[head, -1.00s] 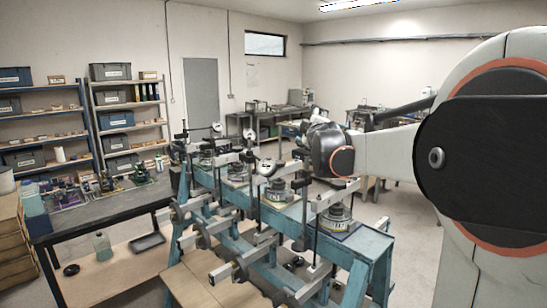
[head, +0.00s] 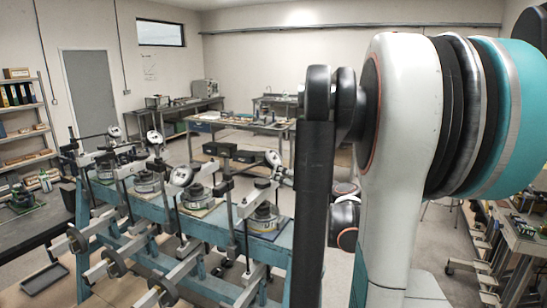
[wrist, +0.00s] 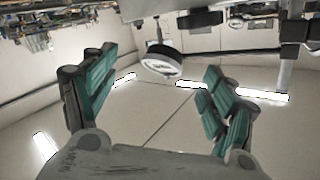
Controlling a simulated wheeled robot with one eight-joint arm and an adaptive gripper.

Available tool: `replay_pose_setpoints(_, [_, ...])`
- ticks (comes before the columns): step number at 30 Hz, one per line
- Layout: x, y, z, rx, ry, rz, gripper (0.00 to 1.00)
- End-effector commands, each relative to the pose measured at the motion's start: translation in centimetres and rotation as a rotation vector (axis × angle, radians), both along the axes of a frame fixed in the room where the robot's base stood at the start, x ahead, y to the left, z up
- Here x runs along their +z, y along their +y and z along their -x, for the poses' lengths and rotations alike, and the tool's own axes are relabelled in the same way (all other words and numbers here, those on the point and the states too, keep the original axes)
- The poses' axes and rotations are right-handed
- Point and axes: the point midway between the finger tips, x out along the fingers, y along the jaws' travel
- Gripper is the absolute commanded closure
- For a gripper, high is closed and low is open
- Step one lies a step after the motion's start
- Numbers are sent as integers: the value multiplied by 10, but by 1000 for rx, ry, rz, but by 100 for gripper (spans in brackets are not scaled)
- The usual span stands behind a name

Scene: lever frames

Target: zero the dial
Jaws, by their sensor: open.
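A row of lever frames stands on a long blue bench (head: 223,213). Round white-faced dials sit on posts above it: one at the far end (head: 115,131), another beside it (head: 154,136), one in the middle (head: 182,176) and one nearest my arm (head: 272,158). Which dial the task means cannot be told, and their needles are too small to read. In the wrist view, my gripper (wrist: 160,68) is open, its two green-padded fingers wide apart. A white round face with a dark rim (wrist: 158,66) shows between them, apart from both; it looks like a dial. My gripper is not identifiable in the head view.
Levers with round weights (head: 115,264) jut from the bench's front. Behind it stands a table with small items (head: 240,124). A workbench (head: 525,240) is at the right. Open floor lies between the blue bench and the back table. My arm hides much of the right side.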

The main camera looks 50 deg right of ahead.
Motion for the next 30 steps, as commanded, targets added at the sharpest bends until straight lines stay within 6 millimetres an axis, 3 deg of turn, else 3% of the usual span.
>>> replay_pose_setpoints(5, [14,4,18,15,-132,-64,22])
replay_pose_setpoints(10, [17,3,15,20,-159,-75,22])
replay_pose_setpoints(30, [16,-34,-94,19,-156,-75,22])
